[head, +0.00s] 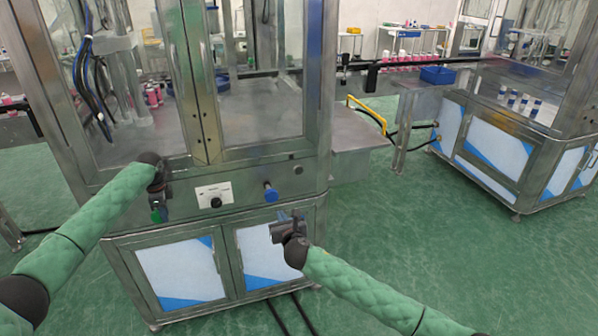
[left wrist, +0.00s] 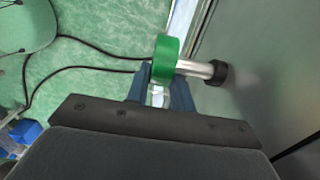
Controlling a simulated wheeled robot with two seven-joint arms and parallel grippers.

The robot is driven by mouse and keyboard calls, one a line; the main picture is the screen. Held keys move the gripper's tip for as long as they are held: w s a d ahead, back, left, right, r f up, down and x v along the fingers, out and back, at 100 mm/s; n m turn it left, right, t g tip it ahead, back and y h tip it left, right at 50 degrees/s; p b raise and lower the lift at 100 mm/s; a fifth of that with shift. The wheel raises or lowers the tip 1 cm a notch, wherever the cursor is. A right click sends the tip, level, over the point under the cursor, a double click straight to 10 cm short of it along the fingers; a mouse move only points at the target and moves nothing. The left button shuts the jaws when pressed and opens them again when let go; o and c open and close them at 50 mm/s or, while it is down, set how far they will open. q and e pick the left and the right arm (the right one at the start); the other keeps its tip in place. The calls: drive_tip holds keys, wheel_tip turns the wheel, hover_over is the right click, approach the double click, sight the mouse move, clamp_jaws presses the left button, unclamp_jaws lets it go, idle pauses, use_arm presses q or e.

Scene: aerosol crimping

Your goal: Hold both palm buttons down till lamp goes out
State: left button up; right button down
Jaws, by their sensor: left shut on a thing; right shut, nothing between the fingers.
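The green palm button (head: 155,216) is on the left of the machine's front panel. In the left wrist view its green cap (left wrist: 165,58) sits on a metal stem with a black collar. My left gripper (head: 158,196) is at it, and its blue fingers (left wrist: 160,92) are shut on the cap. The blue palm button (head: 271,193) sticks out further right on the panel. My right gripper (head: 288,215) is shut and empty, just below and right of the blue button, with a small gap seen between them. I cannot make out a lit lamp.
A white label plate with a black knob (head: 214,195) lies between the buttons. Cabinet doors (head: 176,272) are below the panel. A side shelf with a yellow handle (head: 366,113) stands right. Another machine (head: 490,135) is further right. The green floor between is clear.

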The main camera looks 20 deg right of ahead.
use_arm(q)
drive_tip(key=o, duration=0.6)
drive_tip(key=shift+w+r, duration=0.2)
drive_tip(key=shift+r, duration=0.05)
drive_tip(key=o, duration=0.4)
drive_tip(key=shift+f, duration=0.1)
drive_tip(key=shift+o, duration=0.3)
drive_tip(key=shift+f, duration=0.2)
drive_tip(key=shift+r, duration=0.1)
wheel_tip(320, 180, up, 12)
drive_tip(key=shift+f, duration=0.2)
